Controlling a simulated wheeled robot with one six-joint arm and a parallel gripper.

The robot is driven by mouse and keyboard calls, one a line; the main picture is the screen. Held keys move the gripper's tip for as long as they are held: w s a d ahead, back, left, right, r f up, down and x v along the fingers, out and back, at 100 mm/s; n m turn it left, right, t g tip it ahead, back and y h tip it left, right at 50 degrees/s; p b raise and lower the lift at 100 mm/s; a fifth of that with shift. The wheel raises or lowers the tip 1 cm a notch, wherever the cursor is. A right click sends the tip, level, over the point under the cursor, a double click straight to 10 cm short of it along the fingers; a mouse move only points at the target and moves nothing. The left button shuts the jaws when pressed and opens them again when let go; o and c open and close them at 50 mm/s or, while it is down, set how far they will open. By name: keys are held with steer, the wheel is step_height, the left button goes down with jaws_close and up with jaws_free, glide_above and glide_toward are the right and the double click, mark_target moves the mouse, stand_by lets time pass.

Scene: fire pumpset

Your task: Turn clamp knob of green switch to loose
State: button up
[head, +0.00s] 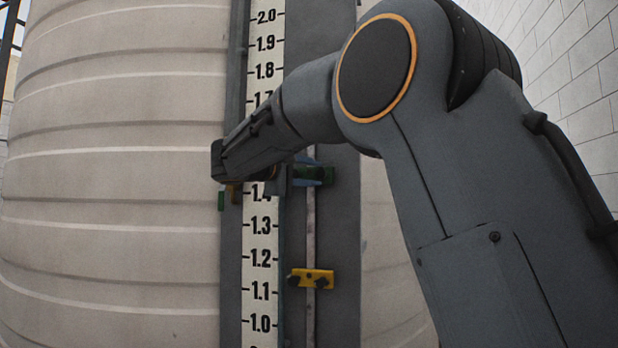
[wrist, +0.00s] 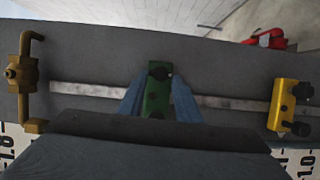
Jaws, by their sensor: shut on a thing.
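A dark part shows at the switch's near end between the fingers. I cannot tell exactly where the fingers touch or how tight the clamp knob is.
A yellow switch (head: 312,278) with dark knobs sits lower on the rail. The numbered scale (head: 260,240) runs beside it, next to the ribbed tank (head: 120,190). A brass-coloured bent fitting (wrist: 27,75) and a red object (wrist: 268,39) show in the wrist view.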

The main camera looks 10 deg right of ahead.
steer(key=shift+a+n, duration=0.1)
steer(key=shift+n, duration=0.2)
steer(key=shift+f, duration=0.1)
steer(key=o, duration=1)
steer(key=shift+w, duration=0.1)
steer(key=shift+o, duration=0.2)
steer(key=shift+a, duration=0.1)
steer(key=b+v, duration=0.2)
steer(key=v, duration=0.5)
steer(key=shift+s+a, duration=0.25)
steer(key=shift+s, duration=0.05)
